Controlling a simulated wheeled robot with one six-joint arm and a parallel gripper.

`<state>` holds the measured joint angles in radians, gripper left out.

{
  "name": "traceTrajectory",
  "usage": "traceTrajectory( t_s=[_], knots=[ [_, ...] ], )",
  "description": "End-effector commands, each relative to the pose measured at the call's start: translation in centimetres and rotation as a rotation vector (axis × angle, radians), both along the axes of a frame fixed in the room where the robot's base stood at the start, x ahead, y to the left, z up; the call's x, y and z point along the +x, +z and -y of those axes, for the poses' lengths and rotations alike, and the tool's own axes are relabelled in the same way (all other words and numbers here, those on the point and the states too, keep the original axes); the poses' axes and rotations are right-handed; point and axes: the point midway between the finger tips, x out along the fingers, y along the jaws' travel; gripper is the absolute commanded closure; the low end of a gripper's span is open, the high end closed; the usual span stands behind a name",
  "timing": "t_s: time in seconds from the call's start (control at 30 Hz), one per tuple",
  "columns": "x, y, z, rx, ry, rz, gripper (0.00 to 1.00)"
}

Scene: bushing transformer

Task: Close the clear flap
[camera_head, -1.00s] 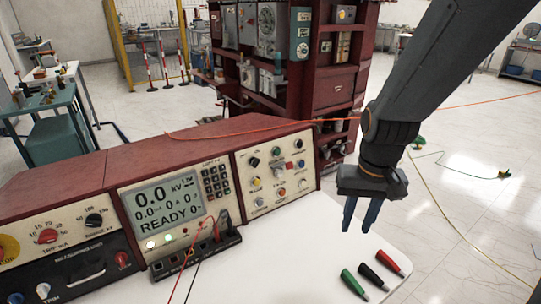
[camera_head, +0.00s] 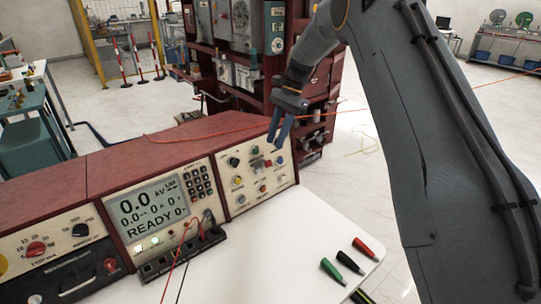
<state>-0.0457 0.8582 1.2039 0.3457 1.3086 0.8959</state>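The cream control panel (camera_head: 246,187) with knobs and buttons is on the right end of the red console. A small red button (camera_head: 262,188) sits among its knobs. I cannot clearly make out the clear flap at this size; pale shapes around the middle of the panel are too small to tell. My gripper (camera_head: 275,144) points down over the panel's upper right part. Its two blue-grey fingers are apart with nothing between them. The fingertips appear just above the top right knobs; I cannot tell whether they touch anything.
The display (camera_head: 149,211) reads READY, with red and black leads (camera_head: 186,250) plugged in below it. Green, black and red connectors (camera_head: 349,260) lie on the white table (camera_head: 270,258). A dark red cabinet (camera_head: 305,110) stands behind. An orange cable (camera_head: 225,135) crosses the console top.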

Motion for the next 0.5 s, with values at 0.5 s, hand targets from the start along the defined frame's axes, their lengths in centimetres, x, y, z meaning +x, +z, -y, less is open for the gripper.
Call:
traceTrajectory(
  t_s=[0.5],
  knots=[
    [-1.5,-6.1,-2.2,0.0,0.001,0.0,0.72]
  ],
)
